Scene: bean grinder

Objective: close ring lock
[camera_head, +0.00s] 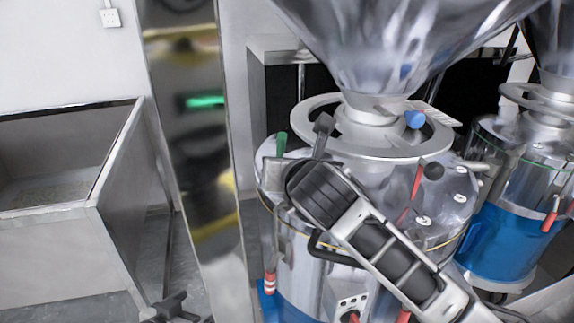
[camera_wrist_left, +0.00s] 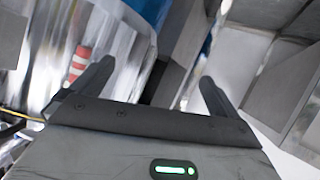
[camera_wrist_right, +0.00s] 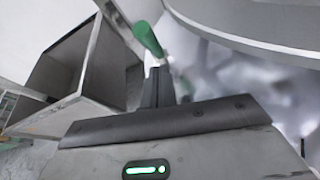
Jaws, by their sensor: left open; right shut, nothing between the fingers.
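A silver ring (camera_head: 312,111) encircles the neck under the clear hopper (camera_head: 395,45) of the grinder. A blue-tipped part (camera_head: 414,119) shows at its right side. A green handle (camera_head: 281,144) stands upright left of the ring; it also shows, tilted, in the right wrist view (camera_wrist_right: 148,37). My right gripper (camera_head: 323,124) is shut and empty, just right of the green handle. In the right wrist view its fingers (camera_wrist_right: 157,72) appear just below the handle; contact is unclear. My left gripper (camera_head: 172,305) is open and empty, low at the left, and shows in its wrist view (camera_wrist_left: 155,75).
A metal bin (camera_head: 120,180) stands at the left, beside a tall shiny post (camera_head: 190,120). A second blue-based grinder (camera_head: 500,235) stands at the right. Red handles project from the near grinder (camera_head: 330,265); one shows in the left wrist view (camera_wrist_left: 79,62).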

